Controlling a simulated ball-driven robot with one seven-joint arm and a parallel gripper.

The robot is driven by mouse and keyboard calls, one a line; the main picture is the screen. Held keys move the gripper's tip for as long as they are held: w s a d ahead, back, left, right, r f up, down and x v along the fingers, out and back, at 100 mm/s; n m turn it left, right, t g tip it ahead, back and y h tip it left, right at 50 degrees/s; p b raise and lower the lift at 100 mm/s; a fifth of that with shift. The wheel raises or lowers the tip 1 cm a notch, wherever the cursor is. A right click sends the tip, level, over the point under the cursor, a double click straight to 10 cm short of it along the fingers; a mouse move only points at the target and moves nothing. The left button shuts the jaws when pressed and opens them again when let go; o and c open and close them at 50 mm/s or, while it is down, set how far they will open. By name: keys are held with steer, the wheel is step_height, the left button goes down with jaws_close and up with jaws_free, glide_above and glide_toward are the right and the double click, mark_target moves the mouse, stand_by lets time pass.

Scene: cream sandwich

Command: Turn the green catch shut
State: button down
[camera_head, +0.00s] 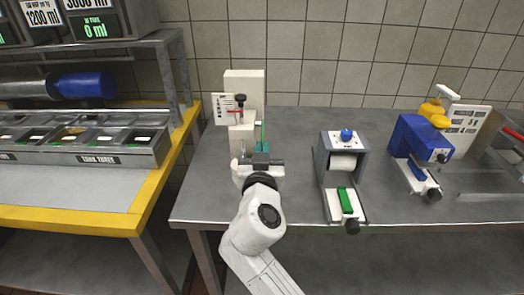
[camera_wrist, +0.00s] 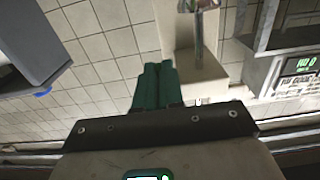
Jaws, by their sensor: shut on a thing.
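A thin green upright piece (camera_head: 263,132), which looks like the green catch, stands on the right side of the white dispenser (camera_head: 244,82) in the head view. My gripper (camera_head: 261,147) is at its lower end, in front of the dispenser. In the wrist view the two teal fingers of my gripper (camera_wrist: 154,66) are together, pointing at the pale body of the dispenser (camera_wrist: 185,60). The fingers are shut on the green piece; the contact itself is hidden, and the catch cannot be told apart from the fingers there.
A grey machine (camera_head: 342,150) with a blue knob and a green block (camera_head: 346,200) on its white tray stands to the right. A blue and yellow machine (camera_head: 418,140) is farther right. A rack of food bins (camera_head: 95,150) is at left. Bare steel table (camera_head: 295,195) lies between.

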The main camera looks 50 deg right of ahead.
mark_target(263, 135)
steer(key=shift+r+p, duration=0.15)
steer(key=shift+p, duration=0.2)
steer(key=r+g+y+p, duration=0.1)
steer(key=p, duration=0.3)
steer(key=r+y+p, duration=0.1)
steer(key=p, duration=0.3)
steer(key=shift+s+a+r+g+y, duration=0.2)
steer(key=shift+a+r+g+y, duration=0.1)
steer(key=shift+r+g, duration=0.1)
steer(key=r+g+y+p, duration=0.1)
steer(key=p, duration=0.5)
steer(key=shift+r+g+y, duration=0.2)
steer(key=shift+g+y, duration=0.1)
steer(key=shift+y, duration=0.1)
steer(key=y+p, duration=0.1)
steer(key=p, duration=0.2)
steer(key=shift+r+g, duration=0.2)
steer(key=shift+g, duration=0.2)
steer(key=shift+y+p, duration=0.3)
steer(key=shift+p, duration=0.2)
steer(key=c, duration=1.3)
jaws_free()
steer(key=shift+o, duration=0.2)
